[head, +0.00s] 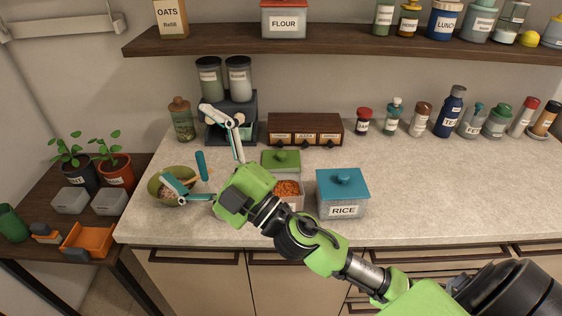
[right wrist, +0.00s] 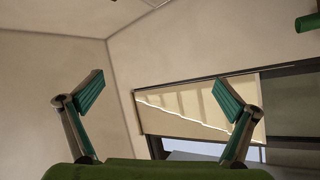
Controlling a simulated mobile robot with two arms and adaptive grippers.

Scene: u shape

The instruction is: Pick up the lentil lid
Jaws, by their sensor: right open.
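A green lid with a knob (head: 281,158), which I take for the lentil lid, is on the counter just behind an open container of orange lentils (head: 288,188). My right forearm and wrist cover part of that container. My right gripper (head: 186,146) is open and empty, to the left of the lid, with its fingers spread toward the left. In the right wrist view the open fingers (right wrist: 166,98) have nothing between them, and the lid is not seen there. My left gripper is not in view.
A rice container with a blue lid (head: 343,187) stands right of the lentils. An olive bowl (head: 158,188) is at the lower finger. A dark stand with jars (head: 230,112) and a drawer box (head: 304,128) are behind. The counter's right front is clear.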

